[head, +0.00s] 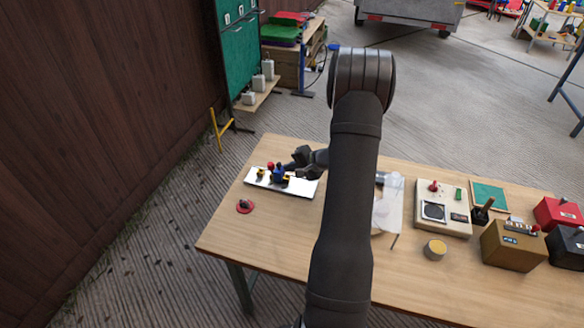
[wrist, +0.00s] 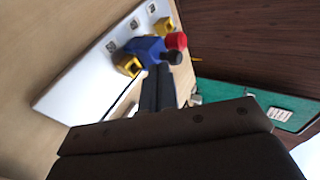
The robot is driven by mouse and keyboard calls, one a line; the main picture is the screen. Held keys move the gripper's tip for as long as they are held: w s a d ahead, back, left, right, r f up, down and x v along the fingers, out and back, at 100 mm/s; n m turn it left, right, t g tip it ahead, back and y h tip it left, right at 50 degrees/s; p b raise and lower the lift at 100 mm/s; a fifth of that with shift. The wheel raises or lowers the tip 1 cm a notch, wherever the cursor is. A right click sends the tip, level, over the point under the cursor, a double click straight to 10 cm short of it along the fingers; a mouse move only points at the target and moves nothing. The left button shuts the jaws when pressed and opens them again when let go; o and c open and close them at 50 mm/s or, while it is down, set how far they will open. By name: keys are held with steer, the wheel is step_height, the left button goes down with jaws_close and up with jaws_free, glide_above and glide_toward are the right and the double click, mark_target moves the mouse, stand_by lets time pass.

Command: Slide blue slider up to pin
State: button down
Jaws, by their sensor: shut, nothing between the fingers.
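The blue slider (head: 279,173) sits on a white board (head: 303,188) near the far left of the table. In the wrist view the blue slider (wrist: 147,47) lies between two yellow blocks, one nearer (wrist: 128,66) and one farther (wrist: 167,26). A red knob (wrist: 176,41) and a dark knob (wrist: 172,58) are at its right side. I cannot tell which part is the pin. My gripper (wrist: 157,70) is shut and empty, its fingertips close beside the slider. Whether they touch it is unclear. In the head view my gripper (head: 290,168) is at the slider's right.
A red round piece (head: 245,206) lies on the table (head: 225,239) in front of the board. To the right are a pale box with a red knob (head: 434,187), a yellow-topped can (head: 435,249) and a brown box (head: 512,245).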

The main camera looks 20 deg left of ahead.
steer(key=v, duration=0.8)
steer(key=shift+d, duration=0.15)
steer(key=c, duration=2.2)
jaws_free()
steer(key=shift+s+d+r, duration=0.1)
steer(key=shift+d+r, duration=0.25)
steer(key=shift+r, duration=0.05)
steer(key=c, duration=1.8)
jaws_free()
steer(key=shift+d+r, duration=0.1)
steer(key=shift+r, duration=0.05)
steer(key=o, duration=0.5)
steer(key=a+n, duration=0.1)
steer(key=s+r+n+g, duration=0.1)
steer(key=n, duration=0.1)
steer(key=shift+a+h, duration=0.3)
steer(key=shift+a, duration=0.1)
steer(key=n+h, duration=0.9)
steer(key=n, duration=1.5)
glide_toward(279, 164)
steer(key=shift+t, duration=0.4)
steer(key=f, duration=0.5)
steer(key=w+f, duration=0.1)
steer(key=f, duration=0.2)
steer(key=shift+a+f, duration=0.3)
steer(key=shift+a, duration=0.05)
jaws_close()
